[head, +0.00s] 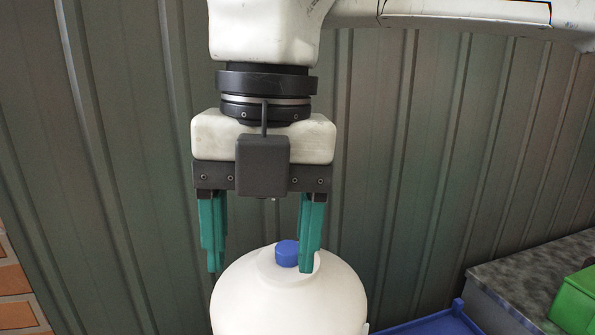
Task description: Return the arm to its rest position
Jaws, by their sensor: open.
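My gripper (262,258) hangs pointing straight down near the middle of the head view. Its two green fingers are wide apart with nothing held between them. The right finger shows in front of a white rounded container (285,305) with a blue cap (287,253) on top. The cap shows between the fingers, closer to the right one. I cannot tell whether a finger touches the container. The container's lower part is cut off by the bottom edge. My arm rises from the gripper and runs off to the upper right.
A blue tray or surface (440,323) shows at the bottom right. Beside it is a grey speckled worktop (515,276) with a green bin (575,303). Orange-brown blocks (12,280) stand at the left edge. A ribbed dark green wall (420,160) fills the back.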

